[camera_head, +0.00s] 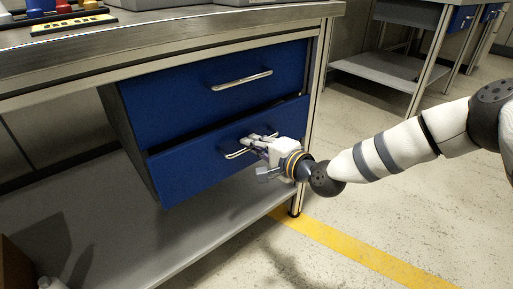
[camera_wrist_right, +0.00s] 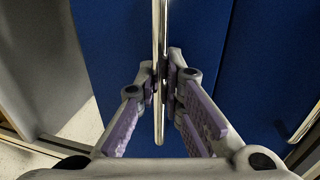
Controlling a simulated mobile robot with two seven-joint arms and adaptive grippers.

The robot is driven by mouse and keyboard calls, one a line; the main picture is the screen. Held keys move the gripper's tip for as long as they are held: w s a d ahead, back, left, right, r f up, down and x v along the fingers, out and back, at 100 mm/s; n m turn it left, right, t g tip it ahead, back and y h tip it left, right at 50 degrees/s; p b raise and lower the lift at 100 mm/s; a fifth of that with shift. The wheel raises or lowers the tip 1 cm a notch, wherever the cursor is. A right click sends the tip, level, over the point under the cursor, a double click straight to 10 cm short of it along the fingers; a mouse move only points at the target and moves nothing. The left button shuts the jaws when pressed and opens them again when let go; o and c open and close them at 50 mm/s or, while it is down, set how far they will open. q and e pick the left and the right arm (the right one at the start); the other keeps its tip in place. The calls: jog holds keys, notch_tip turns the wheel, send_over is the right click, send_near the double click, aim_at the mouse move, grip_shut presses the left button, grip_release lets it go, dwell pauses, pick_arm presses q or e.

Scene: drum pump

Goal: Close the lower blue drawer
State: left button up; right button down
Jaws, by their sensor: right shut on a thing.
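The lower blue drawer (camera_head: 190,172) sits under the upper blue drawer (camera_head: 185,97) in the metal workbench. A dark gap shows above the lower front, which appears to stand slightly forward of the upper one. My right gripper (camera_head: 254,141) is at the lower drawer's silver bar handle (camera_head: 234,154). In the right wrist view its fingertips (camera_wrist_right: 165,82) are shut on the handle (camera_wrist_right: 160,118), with the blue drawer front (camera_wrist_right: 110,45) close behind. My left gripper is not in view.
The upper drawer's handle (camera_head: 242,80) is free above my gripper. A metal lower shelf (camera_head: 215,235) lies below the drawers. A bench leg (camera_head: 315,80) stands right of them. The floor with a yellow line (camera_head: 345,248) is clear in front.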

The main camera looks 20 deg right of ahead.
jog(key=w, duration=0.1)
jog(key=w+a+b, duration=0.1)
jog(key=w, duration=0.1)
jog(key=shift+r, duration=0.15)
jog(key=c, duration=1.7)
grip_release()
jog(key=shift+w+a, duration=0.15)
jog(key=v, duration=1.2)
